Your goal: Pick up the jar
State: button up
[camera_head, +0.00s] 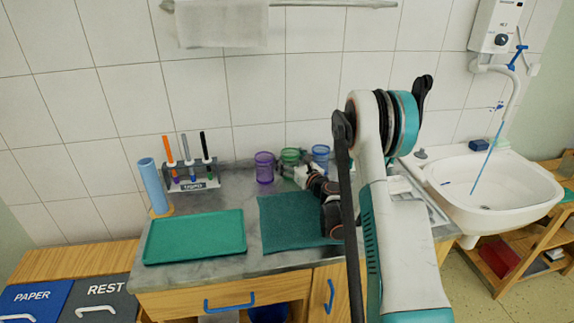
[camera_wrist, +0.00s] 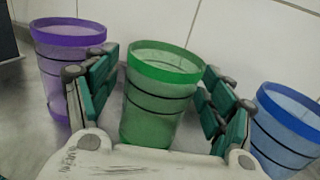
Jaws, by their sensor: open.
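Three translucent jars stand in a row at the back of the counter: a purple jar (camera_head: 264,168), a green jar (camera_head: 290,156) and a blue jar (camera_head: 320,153). My gripper (camera_head: 292,172) is open in front of the green jar. In the wrist view the green jar (camera_wrist: 157,105) stands upright between the fingers of my gripper (camera_wrist: 160,68), with a finger on either side. The purple jar (camera_wrist: 62,65) is close outside the left finger, and the blue jar (camera_wrist: 283,130) is outside the right finger. The green jar's lower part is partly hidden by my gripper.
A green tray (camera_head: 195,237), a dark green mat (camera_head: 285,222), a blue roll (camera_head: 153,186) and a marker stand (camera_head: 190,178) are on the grey counter. A tiled wall (camera_head: 110,100) rises behind the jars. A white sink (camera_head: 480,185) is at the right.

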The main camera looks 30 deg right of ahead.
jog(key=c, duration=1.2)
